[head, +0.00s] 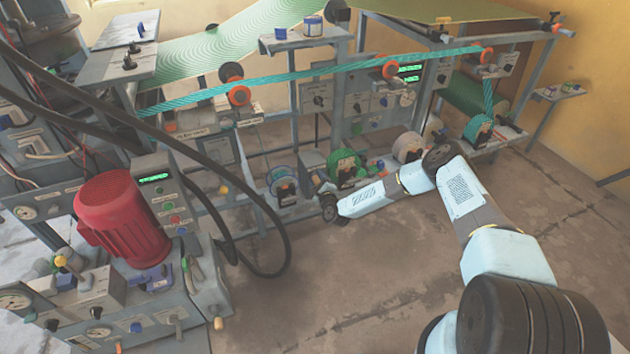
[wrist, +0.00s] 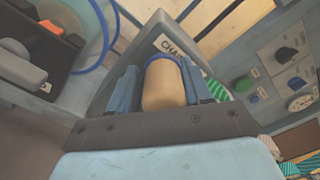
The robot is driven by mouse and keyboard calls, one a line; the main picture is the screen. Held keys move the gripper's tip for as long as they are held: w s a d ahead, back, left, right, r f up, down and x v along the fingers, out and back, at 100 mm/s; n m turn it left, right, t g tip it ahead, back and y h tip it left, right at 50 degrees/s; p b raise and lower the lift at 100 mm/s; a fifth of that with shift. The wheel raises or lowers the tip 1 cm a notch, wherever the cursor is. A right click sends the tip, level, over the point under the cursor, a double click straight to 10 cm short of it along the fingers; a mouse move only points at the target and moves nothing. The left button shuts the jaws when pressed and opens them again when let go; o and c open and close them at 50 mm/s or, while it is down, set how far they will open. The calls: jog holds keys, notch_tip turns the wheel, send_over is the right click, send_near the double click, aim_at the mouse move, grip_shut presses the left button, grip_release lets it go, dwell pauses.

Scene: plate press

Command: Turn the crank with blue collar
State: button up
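The crank handle (wrist: 164,88) is a tan, rounded grip with a blue collar (wrist: 160,60) at its far end, seen in the wrist view. The blue fingers of my gripper (wrist: 164,86) lie close along both sides of it, with no clear gap, so the gripper looks shut on the handle. The crank's arm and pivot are hidden behind the handle and fingers. In the head view my gripper (head: 328,203) is small, at the lower front of the machine, and the crank cannot be made out there.
A green roll (head: 344,166) and a pale roll (head: 407,147) sit close to my wrist in the head view. A grey panel with knobs (wrist: 286,54) stands at the right of the wrist view. A red motor (head: 121,217) and black hoses stand at left. Floor in front is clear.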

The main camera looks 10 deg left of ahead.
jog(key=shift+o, duration=1.1)
jog(key=shift+s+a, duration=0.1)
jog(key=shift+a, duration=0.1)
jog(key=shift+s, duration=0.1)
jog(key=v, duration=1.3)
jog(key=shift+s+d, duration=0.2)
jog(key=shift+d, duration=0.05)
